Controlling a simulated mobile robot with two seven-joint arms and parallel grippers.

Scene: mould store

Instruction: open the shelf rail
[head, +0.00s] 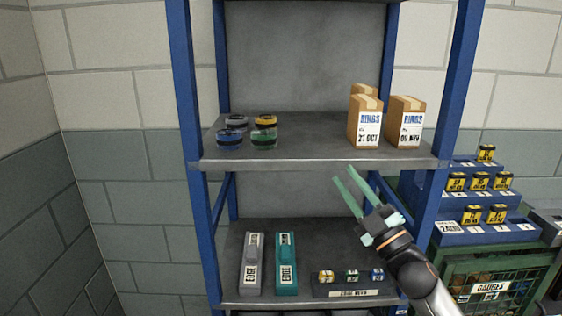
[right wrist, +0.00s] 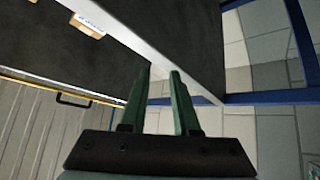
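The blue-framed shelf rack (head: 182,90) stands in front of me. Its middle shelf has a pale front edge strip (head: 300,163), which also shows in the right wrist view (right wrist: 125,35). I cannot make out a separate rail on it. My right gripper (head: 343,174) is open and empty, with two green fingers. It is at the right part of the rack, its tips just below the middle shelf's front edge. In the right wrist view the open fingers (right wrist: 160,72) are close to that edge; I cannot tell whether they touch it. My left gripper is not in view.
Ring boxes (head: 365,120) and several small round tins (head: 264,138) stand on the middle shelf. A grey case (head: 251,265), a teal case (head: 286,265) and a small tray (head: 350,292) are on the lower shelf. A blue stepped stand (head: 480,235) is at the right.

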